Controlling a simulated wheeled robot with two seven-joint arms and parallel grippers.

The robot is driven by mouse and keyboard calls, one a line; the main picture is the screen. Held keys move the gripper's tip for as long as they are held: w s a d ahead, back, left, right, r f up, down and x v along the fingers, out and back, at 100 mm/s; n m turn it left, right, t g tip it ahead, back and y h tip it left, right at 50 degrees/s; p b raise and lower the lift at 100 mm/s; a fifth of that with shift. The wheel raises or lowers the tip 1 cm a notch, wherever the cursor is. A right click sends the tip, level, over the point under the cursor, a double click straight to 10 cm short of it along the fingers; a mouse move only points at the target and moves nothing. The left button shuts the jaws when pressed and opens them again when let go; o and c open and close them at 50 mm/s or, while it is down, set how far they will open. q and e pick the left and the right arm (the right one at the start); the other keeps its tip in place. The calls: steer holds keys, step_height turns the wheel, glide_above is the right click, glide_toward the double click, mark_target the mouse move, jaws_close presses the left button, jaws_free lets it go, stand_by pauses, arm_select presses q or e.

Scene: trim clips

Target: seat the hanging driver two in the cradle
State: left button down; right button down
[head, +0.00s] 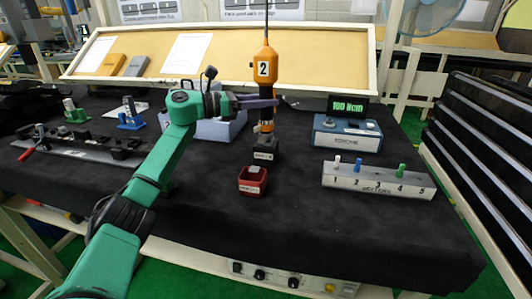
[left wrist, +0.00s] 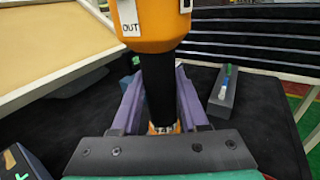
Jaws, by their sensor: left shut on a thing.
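Driver two (head: 264,66) is orange with a black grip and a "2" label, and hangs upright from a cable at the top of the head view. My left gripper (head: 258,103) has its purple fingers shut on the black grip. In the left wrist view the driver (left wrist: 160,30) shows its "OUT" label, and its grip runs down between the fingers (left wrist: 162,100). A small black block with a label (head: 265,148), which looks like the cradle, is on the table directly below the driver. I cannot tell whether the driver's tip touches it. My right gripper is not in view.
A red bin (head: 252,182) stands just in front of the black block. A blue box with a lit display (head: 347,132) and a grey numbered rack (head: 378,182) with colored pegs are at right. The front right tabletop is clear.

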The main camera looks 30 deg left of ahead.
arm_select(q)
steer(key=shift+f, duration=0.15)
jaws_free()
steer(key=shift+f, duration=0.1)
stand_by(0.6)
steer(key=r+b+v, duration=0.2)
steer(key=v, duration=0.8)
steer(key=shift+r, duration=0.15)
stand_by(0.7)
